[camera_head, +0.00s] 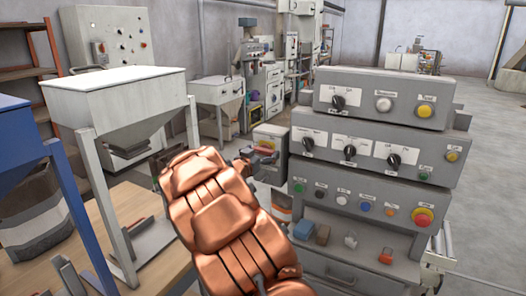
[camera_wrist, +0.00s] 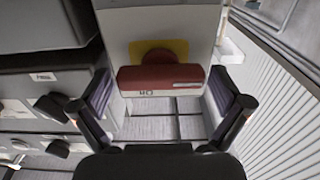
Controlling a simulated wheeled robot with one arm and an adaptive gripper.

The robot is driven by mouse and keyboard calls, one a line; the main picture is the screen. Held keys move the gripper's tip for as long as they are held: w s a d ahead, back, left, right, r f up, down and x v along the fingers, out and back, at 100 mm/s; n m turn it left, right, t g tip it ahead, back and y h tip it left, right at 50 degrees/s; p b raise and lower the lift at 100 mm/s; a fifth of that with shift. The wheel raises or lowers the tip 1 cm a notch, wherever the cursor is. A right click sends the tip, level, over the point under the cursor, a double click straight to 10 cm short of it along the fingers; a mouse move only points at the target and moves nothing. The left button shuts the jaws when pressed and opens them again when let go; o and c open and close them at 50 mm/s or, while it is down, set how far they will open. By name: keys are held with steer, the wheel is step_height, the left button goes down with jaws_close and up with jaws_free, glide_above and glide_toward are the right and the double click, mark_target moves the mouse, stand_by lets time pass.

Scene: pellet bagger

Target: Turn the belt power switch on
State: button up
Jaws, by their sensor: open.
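The likely belt power switch is a red bar handle (camera_wrist: 158,78) on a round red hub over a yellow plate (camera_wrist: 175,48), on a light grey box. The bar lies crosswise in the wrist view, with small white lettering that I cannot read surely. My gripper (camera_wrist: 160,88) is open, one finger on each side of the bar, with gaps showing. In the head view my copper-coloured arm hides most of the gripper.
Stacked grey control panels (camera_head: 375,150) with knobs and buttons stand close on the right. A red emergency button (camera_head: 423,217) is at their lower right. A white hopper (camera_head: 115,95) and a blue one (camera_head: 20,135) stand at left. Open floor (camera_head: 490,140) lies at far right.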

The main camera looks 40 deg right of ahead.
steer(key=shift+w+d, duration=0.1)
steer(key=shift+d, duration=0.2)
steer(key=c, duration=0.9)
